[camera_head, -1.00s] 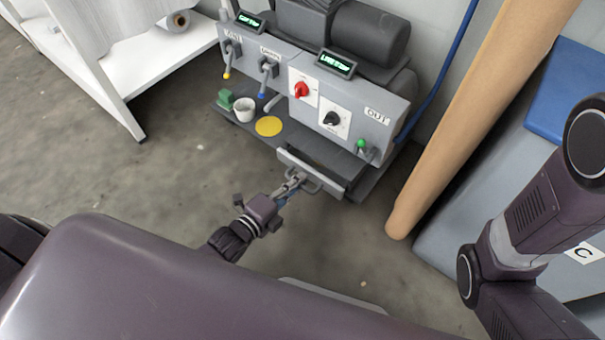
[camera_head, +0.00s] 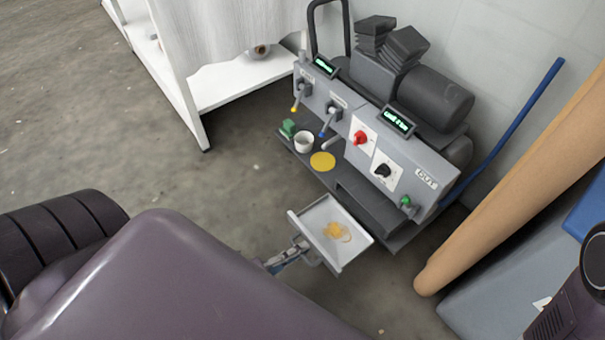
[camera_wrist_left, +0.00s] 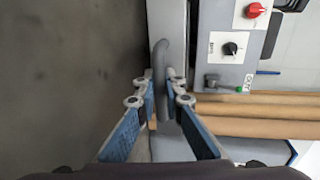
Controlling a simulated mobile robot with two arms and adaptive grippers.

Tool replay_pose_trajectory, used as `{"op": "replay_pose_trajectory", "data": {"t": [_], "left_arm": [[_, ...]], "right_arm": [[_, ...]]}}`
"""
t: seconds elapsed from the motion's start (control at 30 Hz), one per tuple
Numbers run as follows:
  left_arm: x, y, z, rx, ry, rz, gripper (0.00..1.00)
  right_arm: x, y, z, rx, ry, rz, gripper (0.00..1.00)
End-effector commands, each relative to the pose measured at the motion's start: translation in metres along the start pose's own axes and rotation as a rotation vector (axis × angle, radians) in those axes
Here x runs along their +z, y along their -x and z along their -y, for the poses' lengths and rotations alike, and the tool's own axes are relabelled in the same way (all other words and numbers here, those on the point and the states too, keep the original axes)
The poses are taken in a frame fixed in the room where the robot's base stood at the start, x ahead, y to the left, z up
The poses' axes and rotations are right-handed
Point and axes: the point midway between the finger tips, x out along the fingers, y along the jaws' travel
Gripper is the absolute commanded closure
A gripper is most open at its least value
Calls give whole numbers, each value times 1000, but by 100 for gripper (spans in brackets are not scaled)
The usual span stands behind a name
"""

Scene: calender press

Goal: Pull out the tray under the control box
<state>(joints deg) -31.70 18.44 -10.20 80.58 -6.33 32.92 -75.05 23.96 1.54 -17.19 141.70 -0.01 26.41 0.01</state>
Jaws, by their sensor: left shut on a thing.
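The tray (camera_head: 318,215) sticks out of the slot under the grey control box (camera_head: 400,153) in the head view. It is a shallow light-grey tray with a yellow-orange stain (camera_head: 337,232) on its floor. My left gripper (camera_head: 297,248) is at the tray's front, shut on its handle. In the left wrist view the gripper's blue-padded fingers (camera_wrist_left: 160,92) close around the grey bar handle (camera_wrist_left: 161,55). My right gripper is not in view.
A green block (camera_head: 288,128), a white cup (camera_head: 304,142) and a yellow disc (camera_head: 322,161) sit on the ledge left of the tray. A tan roll (camera_head: 515,185) leans at the right. The floor (camera_head: 215,185) left of the tray is clear.

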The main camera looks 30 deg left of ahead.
Motion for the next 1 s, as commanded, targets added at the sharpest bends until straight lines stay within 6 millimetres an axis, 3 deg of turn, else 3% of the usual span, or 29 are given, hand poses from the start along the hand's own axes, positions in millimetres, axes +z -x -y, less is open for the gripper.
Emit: {"op": "replay_pose_trajectory", "data": {"t": [0.1, 0.13, 0.2, 0.57, 1.0], "left_arm": [[0, 0, 0, 1, 0, 0, 100], [0, 0, 0, 1, 0, 0, 89], [0, 0, 0, 1, 0, 0, 83], [0, 6, -1, 2, 0, 0, 83], [0, 91, -2, 5, 1, 0, 83]], "right_arm": [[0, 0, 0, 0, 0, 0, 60], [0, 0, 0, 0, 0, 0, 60], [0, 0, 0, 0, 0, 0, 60], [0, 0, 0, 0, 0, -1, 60], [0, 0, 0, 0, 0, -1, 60]]}}
